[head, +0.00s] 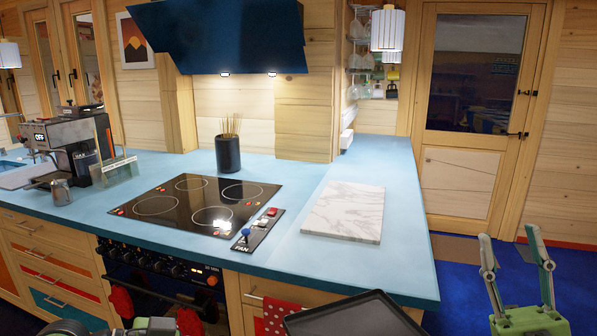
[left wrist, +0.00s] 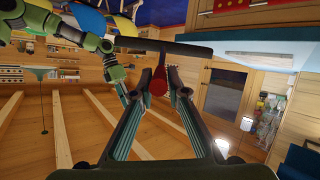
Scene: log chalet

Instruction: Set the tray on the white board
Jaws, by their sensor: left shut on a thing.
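The dark tray (head: 355,318) shows at the bottom of the head view, partly cut off, in front of the counter's near edge. In the left wrist view the tray (left wrist: 190,49) is a dark edge-on bar beyond my left gripper (left wrist: 158,78), which is shut on it. A small red piece shows between those fingers. The white board (head: 345,212), a marbled slab, lies flat and bare on the blue counter, beyond the tray and apart from it. My right gripper (head: 512,248) is open and empty, right of the counter, fingers pointing up.
The blue counter (head: 405,250) is clear around the board. Left of the board are a control panel (head: 258,230) with a blue knob and a black cooktop (head: 195,203). A dark utensil pot (head: 228,153) stands behind. A coffee machine (head: 75,145) stands far left.

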